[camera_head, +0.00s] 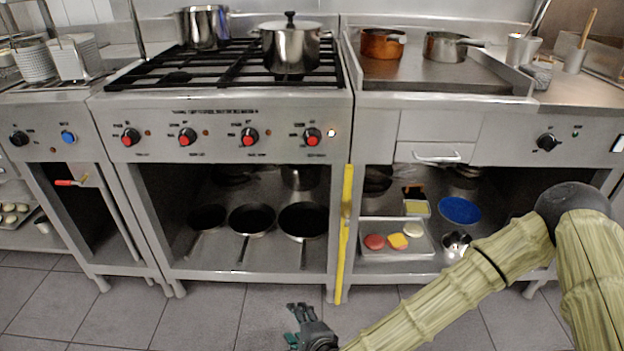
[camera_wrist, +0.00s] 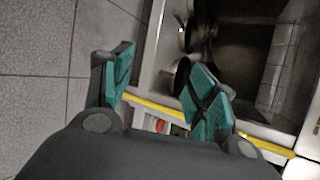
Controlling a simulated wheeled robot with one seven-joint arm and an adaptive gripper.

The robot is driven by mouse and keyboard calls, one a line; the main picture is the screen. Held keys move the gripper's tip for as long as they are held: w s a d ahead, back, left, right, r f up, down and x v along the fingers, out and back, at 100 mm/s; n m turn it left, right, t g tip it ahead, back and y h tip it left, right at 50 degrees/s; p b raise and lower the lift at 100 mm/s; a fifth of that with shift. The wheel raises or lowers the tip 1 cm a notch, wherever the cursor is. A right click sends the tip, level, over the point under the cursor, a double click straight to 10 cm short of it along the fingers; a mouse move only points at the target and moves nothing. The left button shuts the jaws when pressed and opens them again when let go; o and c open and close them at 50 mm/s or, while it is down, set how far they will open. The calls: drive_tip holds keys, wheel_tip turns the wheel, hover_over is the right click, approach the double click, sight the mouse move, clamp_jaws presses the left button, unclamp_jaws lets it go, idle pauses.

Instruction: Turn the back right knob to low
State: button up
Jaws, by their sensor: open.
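The stove's front panel (camera_head: 220,118) carries a row of several black knobs with red faces. The far right knob (camera_head: 312,136) has a bright indicator light (camera_head: 332,133) beside it. The others are the middle right knob (camera_head: 250,137), the middle left knob (camera_head: 187,137) and the far left knob (camera_head: 130,137). Their labels are too small to read, so I cannot tell which is the back right one. My gripper (camera_head: 296,324) is low over the floor, below and apart from the knobs. In the wrist view my gripper (camera_wrist: 165,88) has its green-padded fingers apart and nothing between them.
A steel pot (camera_head: 290,48) and another pot (camera_head: 205,27) stand on the burner grate. Pans (camera_head: 252,219) lie on the shelf below. A yellow vertical strip (camera_head: 346,230) runs beside the stove opening. The floor (camera_head: 215,310) before the stove is clear.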

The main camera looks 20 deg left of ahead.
drive_tip(key=w+a+r+m+t, duration=0.3)
drive_tip(key=w+r+m, duration=0.15)
drive_tip(key=r, duration=0.35)
drive_tip(key=w+a+r+m+t, duration=0.25)
drive_tip(key=w+r+m, duration=0.2)
drive_tip(key=r, duration=0.45)
drive_tip(key=m+t+h, duration=0.3)
drive_tip(key=m+t, duration=0.1)
drive_tip(key=m, duration=0.5)
approach(312, 141)
drive_tip(key=b+x, duration=0.1)
drive_tip(key=x, duration=0.9)
drive_tip(key=shift+w, duration=0.1)
drive_tip(key=c, duration=1)
